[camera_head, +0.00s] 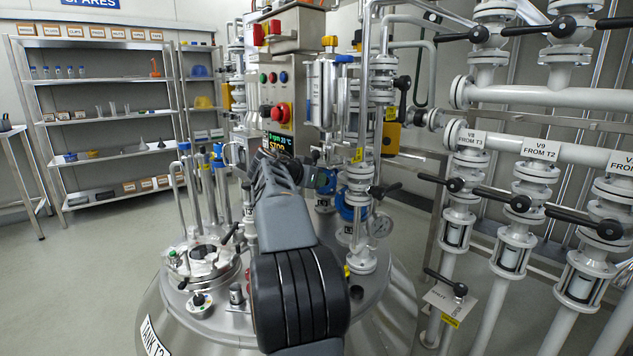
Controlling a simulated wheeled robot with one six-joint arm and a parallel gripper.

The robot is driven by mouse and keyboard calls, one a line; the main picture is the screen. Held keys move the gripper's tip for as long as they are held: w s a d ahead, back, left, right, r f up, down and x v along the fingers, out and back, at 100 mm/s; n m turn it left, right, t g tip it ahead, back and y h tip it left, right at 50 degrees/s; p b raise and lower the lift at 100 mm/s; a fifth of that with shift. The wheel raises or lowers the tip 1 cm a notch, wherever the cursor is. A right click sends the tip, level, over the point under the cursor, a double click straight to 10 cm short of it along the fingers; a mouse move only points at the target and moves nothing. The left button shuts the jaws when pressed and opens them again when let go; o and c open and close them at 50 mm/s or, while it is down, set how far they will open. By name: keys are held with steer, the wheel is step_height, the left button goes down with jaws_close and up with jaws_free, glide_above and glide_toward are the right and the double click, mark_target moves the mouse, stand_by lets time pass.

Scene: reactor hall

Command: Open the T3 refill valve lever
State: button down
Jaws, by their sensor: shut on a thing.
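Tank T3 (160,290) is a large steel vessel in the lower middle, with its label only partly in view. My grey arm reaches up over its lid. My gripper (326,180) is at the far end of the arm, beside the white flanged pipe column (359,190) on the lid. It is shut on a dark part that looks like a valve lever, mostly hidden by my wrist and jaws. I cannot read a tag on it or tell its angle.
A control box (283,85) with a red knob and a small display stands behind my wrist. A gauge (379,225) is right of the column. White pipes with black levers, including V8 (470,138) and V9 (540,149), fill the right. Shelves (100,110) stand at left beyond open floor.

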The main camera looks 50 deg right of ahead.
steer(key=c, duration=1.1)
jaws_free()
steer(key=p+v, duration=0.2)
steer(key=v, duration=1.2)
steer(key=shift+s+d, duration=0.1)
steer(key=shift+r+p, duration=0.1)
steer(key=shift+p, duration=0.2)
